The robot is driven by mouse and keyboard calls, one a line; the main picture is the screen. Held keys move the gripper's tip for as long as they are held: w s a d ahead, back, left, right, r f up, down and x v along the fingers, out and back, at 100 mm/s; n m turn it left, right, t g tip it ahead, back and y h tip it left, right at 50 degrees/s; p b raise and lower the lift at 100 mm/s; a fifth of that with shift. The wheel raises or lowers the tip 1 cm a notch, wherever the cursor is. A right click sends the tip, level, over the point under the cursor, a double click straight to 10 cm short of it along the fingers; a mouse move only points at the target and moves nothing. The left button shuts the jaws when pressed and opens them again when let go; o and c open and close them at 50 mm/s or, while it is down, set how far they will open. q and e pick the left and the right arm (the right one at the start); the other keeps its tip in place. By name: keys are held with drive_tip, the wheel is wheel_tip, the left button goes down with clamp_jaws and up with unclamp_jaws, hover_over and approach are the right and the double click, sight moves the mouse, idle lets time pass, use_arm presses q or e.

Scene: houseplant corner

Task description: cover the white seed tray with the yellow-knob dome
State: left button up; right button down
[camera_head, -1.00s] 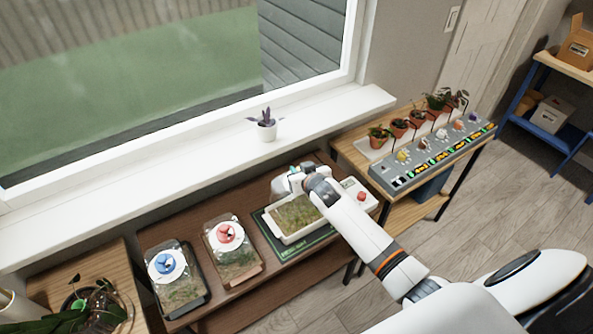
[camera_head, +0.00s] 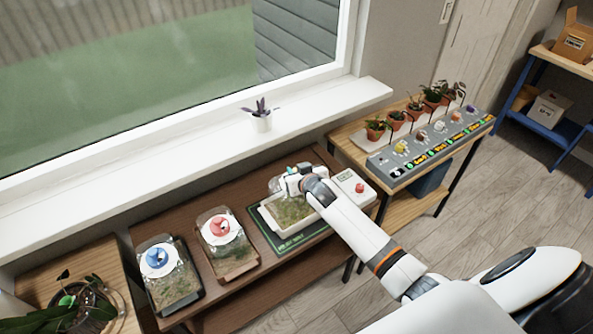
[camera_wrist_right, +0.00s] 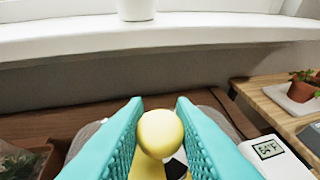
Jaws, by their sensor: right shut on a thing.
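The white seed tray (camera_head: 268,222) stands on a dark green mat (camera_head: 315,236) on the brown bench, with green growth inside. My right gripper (camera_head: 290,181) is at the tray's back edge in the head view. In the right wrist view its teal fingers (camera_wrist_right: 158,135) are shut on the yellow knob (camera_wrist_right: 160,131) of the clear dome. The dome (camera_head: 275,186) shows faintly beside the gripper at the back of the tray. The hand and arm hide part of it, and I cannot tell whether its rim touches the tray. My left gripper is not in view.
A blue-knob dome (camera_head: 157,257) and a red-knob dome (camera_head: 219,227) cover trays to the left. A white box with a red button (camera_head: 359,188) stands close to the right. A small potted plant (camera_head: 261,123) is on the sill behind. Bare bench lies behind the trays.

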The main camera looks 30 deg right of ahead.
drive_tip(key=shift+f, duration=0.1)
idle(0.5)
drive_tip(key=shift+f, duration=0.3)
drive_tip(key=shift+f+b, duration=0.3)
drive_tip(key=shift+f, duration=0.05)
idle(0.5)
drive_tip(key=shift+f, duration=0.2)
drive_tip(key=shift+f+b, duration=0.6)
drive_tip(key=shift+f, duration=0.2)
idle(0.7)
drive_tip(key=c, duration=1.1)
unclamp_jaws()
